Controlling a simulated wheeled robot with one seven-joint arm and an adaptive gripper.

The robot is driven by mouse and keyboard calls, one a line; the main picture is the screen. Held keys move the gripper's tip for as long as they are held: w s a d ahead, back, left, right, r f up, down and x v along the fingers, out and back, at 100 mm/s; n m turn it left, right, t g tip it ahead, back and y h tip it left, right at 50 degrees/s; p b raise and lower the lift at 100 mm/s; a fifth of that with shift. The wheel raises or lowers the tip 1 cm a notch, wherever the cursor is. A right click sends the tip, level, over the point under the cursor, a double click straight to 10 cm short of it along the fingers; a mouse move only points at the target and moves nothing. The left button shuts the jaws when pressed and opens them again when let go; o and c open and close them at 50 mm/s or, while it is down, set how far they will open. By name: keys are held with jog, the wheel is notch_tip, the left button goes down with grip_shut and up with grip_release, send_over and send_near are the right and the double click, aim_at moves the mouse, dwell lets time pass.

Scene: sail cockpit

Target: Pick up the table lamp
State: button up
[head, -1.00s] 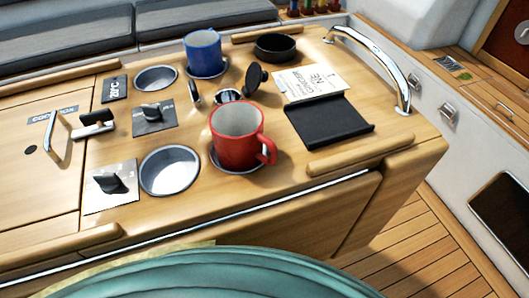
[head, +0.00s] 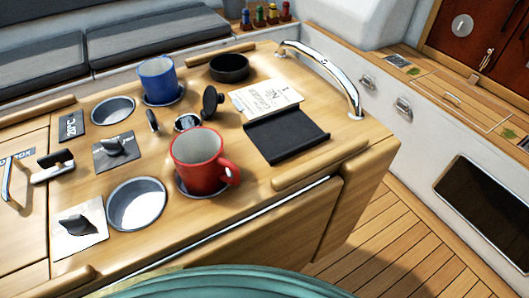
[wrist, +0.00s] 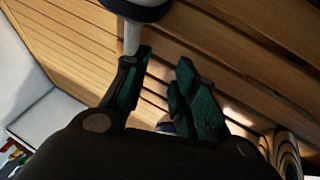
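I cannot make out a table lamp for sure in either view. In the head view, a small black round-headed object (head: 212,101) stands on the wooden cockpit table (head: 290,205) behind the red mug; I cannot tell what it is. My gripper (wrist: 164,62) shows only in the wrist view, with its two dark and teal fingers apart and nothing visible held between them. A pale post with a dark rounded end (wrist: 135,25) is at the top of the wrist view, close to the left fingertip; whether they touch is unclear.
The table holds a red mug (head: 198,163), a blue mug (head: 157,79), a black bowl (head: 229,68), a black tray (head: 287,136) and a card (head: 265,97). A chrome rail (head: 325,72) arches over its right end. Slatted floor (head: 390,235) is open at right.

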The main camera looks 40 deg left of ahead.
jog(key=w+a, duration=0.1)
jog(key=w, duration=0.1)
jog(key=w+a, duration=0.1)
jog(key=w, duration=0.1)
jog(key=w+a, duration=0.1)
jog(key=w, duration=0.1)
jog(key=shift+w+a, duration=0.2)
jog(key=shift+a, duration=0.2)
jog(key=shift+b+x, duration=0.4)
jog(key=shift+x, duration=2.2)
grip_shut()
jog(key=shift+r, duration=0.1)
